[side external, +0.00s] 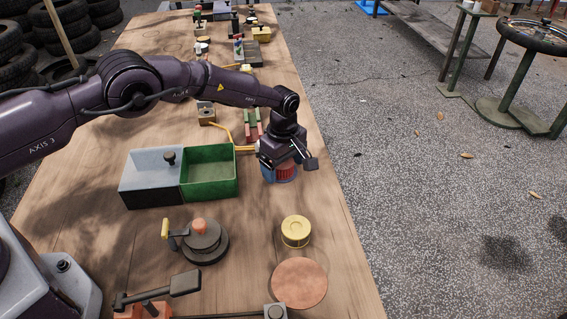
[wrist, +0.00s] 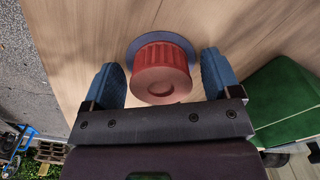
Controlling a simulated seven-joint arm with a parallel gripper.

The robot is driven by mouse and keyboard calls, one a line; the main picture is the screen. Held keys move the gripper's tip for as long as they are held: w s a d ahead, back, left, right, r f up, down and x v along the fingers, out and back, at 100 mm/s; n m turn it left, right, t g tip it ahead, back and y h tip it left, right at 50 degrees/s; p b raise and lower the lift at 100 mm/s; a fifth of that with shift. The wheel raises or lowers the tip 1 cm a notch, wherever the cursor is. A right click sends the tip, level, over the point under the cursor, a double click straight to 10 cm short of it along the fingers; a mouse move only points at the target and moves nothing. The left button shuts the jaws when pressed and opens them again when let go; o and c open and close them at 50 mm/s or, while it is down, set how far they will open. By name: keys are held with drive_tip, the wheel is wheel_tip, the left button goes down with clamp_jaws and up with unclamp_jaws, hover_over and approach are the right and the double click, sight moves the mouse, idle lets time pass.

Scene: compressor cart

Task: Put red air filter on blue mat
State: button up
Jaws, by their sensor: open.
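The red air filter (wrist: 162,68) stands on the round blue mat (wrist: 160,35) in the wrist view, with a rim of blue showing around its far side. My gripper (wrist: 160,78) is open, with one blue finger on either side of the filter and visible gaps between. In the side view my gripper (side external: 287,150) is directly over the filter (side external: 286,171) and hides part of it. The blue edge of the mat (side external: 268,175) shows below it there.
A green bin (side external: 210,190) beside a grey box (side external: 150,165) stands left of my gripper. A yellow filter (side external: 296,231) and an orange round mat (side external: 299,284) are nearer. A dark round device with a yellow handle (side external: 204,242) stands at front left.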

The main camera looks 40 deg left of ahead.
wheel_tip(320, 180, up, 12)
drive_tip(key=shift+r, duration=0.15)
idle(0.3)
drive_tip(key=shift+r, duration=0.1)
drive_tip(key=s+a+r+m+t, duration=0.1)
drive_tip(key=s+a+r+m, duration=0.2)
drive_tip(key=r, duration=0.4)
drive_tip(key=s+a+r+m+t, duration=0.1)
drive_tip(key=s+a+r+m, duration=0.1)
drive_tip(key=s+r, duration=0.4)
drive_tip(key=s+a+r+m+t, duration=0.1)
drive_tip(key=s+a+r+m, duration=0.15)
drive_tip(key=r, duration=0.55)
drive_tip(key=s+a+m+t, duration=0.1)
drive_tip(key=s+m, duration=0.3)
drive_tip(key=s, duration=0.8)
drive_tip(key=s+a+r+m+t, duration=0.1)
drive_tip(key=s+a+m, duration=0.3)
drive_tip(key=s, duration=0.8)
drive_tip(key=shift+t, duration=0.3)
drive_tip(key=shift+r, duration=0.15)
